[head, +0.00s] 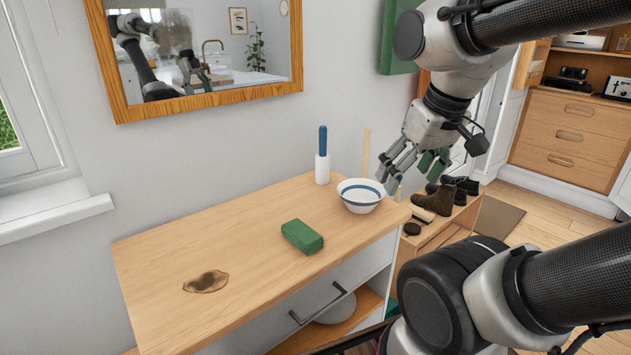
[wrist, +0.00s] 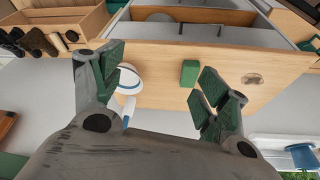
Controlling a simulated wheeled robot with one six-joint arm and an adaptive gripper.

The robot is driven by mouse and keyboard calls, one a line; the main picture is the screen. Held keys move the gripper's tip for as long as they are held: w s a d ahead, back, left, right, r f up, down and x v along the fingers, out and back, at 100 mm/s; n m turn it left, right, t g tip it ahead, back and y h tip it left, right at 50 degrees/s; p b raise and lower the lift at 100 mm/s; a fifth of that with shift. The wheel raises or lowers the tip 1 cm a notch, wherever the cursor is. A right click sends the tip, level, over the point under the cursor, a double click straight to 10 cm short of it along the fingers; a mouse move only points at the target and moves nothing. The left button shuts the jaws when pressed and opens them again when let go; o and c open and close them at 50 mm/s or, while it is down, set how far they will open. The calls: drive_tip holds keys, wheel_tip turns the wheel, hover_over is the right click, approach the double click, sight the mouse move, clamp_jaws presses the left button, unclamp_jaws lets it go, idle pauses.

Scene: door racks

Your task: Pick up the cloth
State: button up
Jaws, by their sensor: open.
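A green, thick, block-shaped piece that looks like the folded cloth (head: 302,236) lies on the wooden top of a cabinet (head: 160,250), near its front edge. In the wrist view, the green cloth (wrist: 189,73) shows between my fingers, closer to the right one, at a distance. My gripper (head: 412,165) is open and empty, in the air right of and above the bowl, away from the cloth. Its two green-padded fingers stand wide apart in the wrist view (wrist: 160,88).
A white bowl with a blue band (head: 360,195) stands right of the cloth. A blue-handled roller or bottle (head: 322,157) stands behind, near the wall. A brown stain (head: 206,282) marks the left of the top. Shoes (head: 440,198) sit on a low rack at right.

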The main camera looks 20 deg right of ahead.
sight(302, 230)
drive_tip(key=w+a+f+n+g, duration=0.1)
drive_tip(key=w+a+f, duration=0.3)
drive_tip(key=w+f, duration=0.1)
drive_tip(key=w+a+f+n+g, duration=0.1)
drive_tip(key=w+a+f+g, duration=0.1)
drive_tip(key=w+a+f, duration=0.2)
drive_tip(key=w+a+f+n+g, duration=0.1)
drive_tip(key=w+a+f, duration=0.4)
drive_tip(key=w, duration=0.3)
drive_tip(key=shift+w+a+f+g, duration=0.1)
drive_tip(key=shift+w+f+g, duration=0.3)
drive_tip(key=shift+f, duration=0.25)
drive_tip(key=shift+w+a+r+t, duration=0.15)
drive_tip(key=shift+w, duration=0.25)
drive_tip(key=shift+w+a+r+t, duration=0.1)
drive_tip(key=shift+w+a+t, duration=0.05)
drive_tip(key=shift+w, duration=0.25)
drive_tip(key=f, duration=0.7)
drive_tip(key=shift+s+a+f, duration=0.2)
drive_tip(key=shift+s+f, duration=0.1)
drive_tip(key=c, duration=1.2)
drive_tip(key=shift+r, duration=0.15)
